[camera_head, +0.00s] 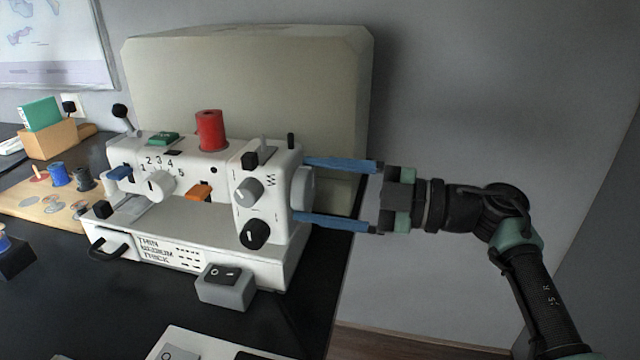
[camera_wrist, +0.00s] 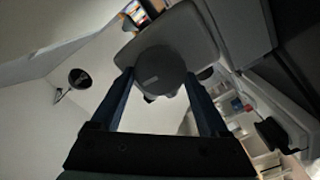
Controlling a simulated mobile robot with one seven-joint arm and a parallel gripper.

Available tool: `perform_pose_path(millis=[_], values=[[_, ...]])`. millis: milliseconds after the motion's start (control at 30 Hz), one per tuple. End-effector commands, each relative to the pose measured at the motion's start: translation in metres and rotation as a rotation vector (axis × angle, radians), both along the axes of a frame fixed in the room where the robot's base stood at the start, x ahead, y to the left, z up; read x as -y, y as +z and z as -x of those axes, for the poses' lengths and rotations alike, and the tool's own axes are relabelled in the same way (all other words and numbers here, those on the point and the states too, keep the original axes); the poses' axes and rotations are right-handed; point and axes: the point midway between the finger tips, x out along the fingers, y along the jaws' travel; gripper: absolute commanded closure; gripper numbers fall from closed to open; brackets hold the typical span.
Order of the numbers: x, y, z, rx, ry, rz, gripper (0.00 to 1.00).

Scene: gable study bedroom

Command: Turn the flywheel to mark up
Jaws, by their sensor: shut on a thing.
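The flywheel (camera_head: 306,187) is a grey round knob on the right end of the white sewing machine (camera_head: 205,222). My gripper (camera_head: 302,189) reaches in from the right, one blue finger above the flywheel and one below, and is shut on it. In the wrist view the flywheel (camera_wrist: 161,70) is a grey disc, with the fingertips of my gripper (camera_wrist: 159,76) against its two opposite sides. A small pale mark (camera_wrist: 150,81) shows faintly on its face, left of and below the centre. Its exact direction is hard to tell.
A large beige case (camera_head: 250,80) stands behind the machine against the wall. A red thread spool (camera_head: 210,130) sits on top of the machine. A grey switch box (camera_head: 226,286) is in front. A wooden board (camera_head: 35,208) with several spools lies left. The space right of the table is open.

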Motion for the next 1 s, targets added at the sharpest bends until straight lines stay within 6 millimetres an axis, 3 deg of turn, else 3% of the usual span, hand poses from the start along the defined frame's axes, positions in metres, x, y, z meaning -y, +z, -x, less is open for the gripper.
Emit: perform_pose_path(millis=[300, 800, 833, 933, 1000], values=[[-0.0002, -0.0009, 0.0008, 0.113, 0.002, 0.031, 0.77], [-0.0001, -0.0010, 0.0008, 0.131, 0.001, 0.037, 0.77], [-0.0001, -0.0011, 0.0008, 0.131, 0.001, 0.037, 0.20], [-0.0001, -0.0011, 0.0007, 0.130, 0.001, 0.036, 0.02], [-0.0001, -0.0010, 0.0006, 0.130, 0.001, 0.036, 0.00]])
